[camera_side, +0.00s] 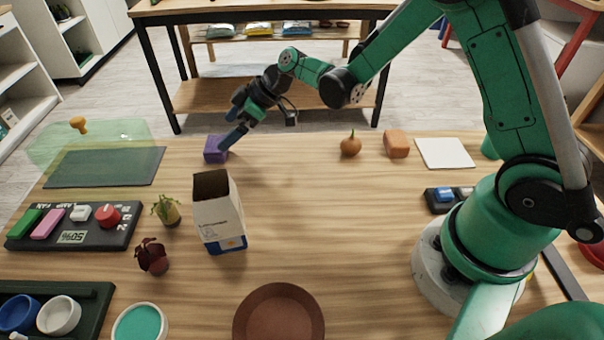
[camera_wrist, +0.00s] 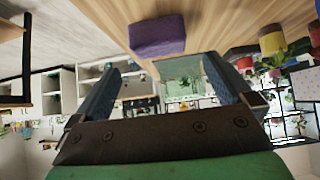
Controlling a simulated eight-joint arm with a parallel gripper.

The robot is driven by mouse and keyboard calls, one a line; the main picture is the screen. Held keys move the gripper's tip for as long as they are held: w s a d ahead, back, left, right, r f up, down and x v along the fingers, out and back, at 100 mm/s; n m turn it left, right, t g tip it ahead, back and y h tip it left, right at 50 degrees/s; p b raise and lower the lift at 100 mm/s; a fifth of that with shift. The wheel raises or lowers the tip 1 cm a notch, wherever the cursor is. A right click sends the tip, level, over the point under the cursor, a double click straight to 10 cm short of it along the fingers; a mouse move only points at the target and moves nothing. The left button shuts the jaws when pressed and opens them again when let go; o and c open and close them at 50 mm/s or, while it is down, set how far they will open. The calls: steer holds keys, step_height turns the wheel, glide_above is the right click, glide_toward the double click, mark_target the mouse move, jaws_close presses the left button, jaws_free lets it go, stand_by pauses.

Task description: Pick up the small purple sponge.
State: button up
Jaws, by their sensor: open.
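The small purple sponge (camera_side: 216,149) lies on the wooden table near its far edge, left of centre in the side view. In the wrist view the purple sponge (camera_wrist: 158,36) shows at the top, beyond the fingertips and not between them. My gripper (camera_side: 233,125) is at the sponge's right and a little above it in the side view, with one finger in front of the sponge's right edge. Whether that finger touches it I cannot tell. In the wrist view my gripper (camera_wrist: 162,78) has its two fingers wide apart with nothing between them.
A white carton (camera_side: 218,215) stands nearer the camera than the sponge. The table between sponge and onion is clear.

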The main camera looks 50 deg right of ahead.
mark_target(215, 143)
steer(key=shift+x, duration=2.9)
steer(key=c, duration=1.1)
